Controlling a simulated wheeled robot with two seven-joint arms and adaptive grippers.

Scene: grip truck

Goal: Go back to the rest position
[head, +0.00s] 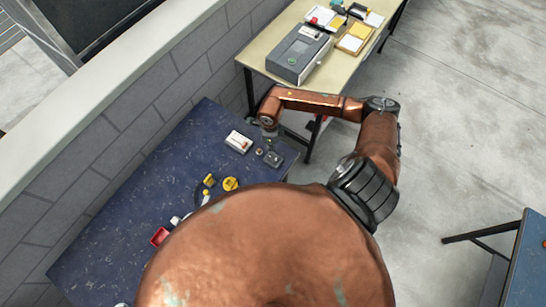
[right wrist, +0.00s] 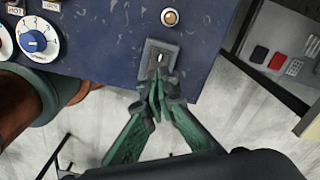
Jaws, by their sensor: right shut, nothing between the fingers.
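My right gripper (right wrist: 157,88) has green fingers pressed together, with nothing between them. In the right wrist view its tips overlap the lower part of a grey plate (right wrist: 151,49) with a small light-coloured toggle or slot; I cannot tell whether they touch. In the head view my right arm reaches over from the right, and its wrist end (head: 269,112) is above the far right corner of the blue table (head: 125,205). The fingers are too small there to make out clearly. My left gripper is in neither view.
A white box (head: 238,141) and a dark grey box (head: 273,158) sit near that corner. Yellow pieces (head: 230,184) and a red tray (head: 159,236) lie nearer. A beige table (head: 262,49) with a grey machine (head: 299,55) stands beyond. A brick wall (head: 130,105) runs along the left.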

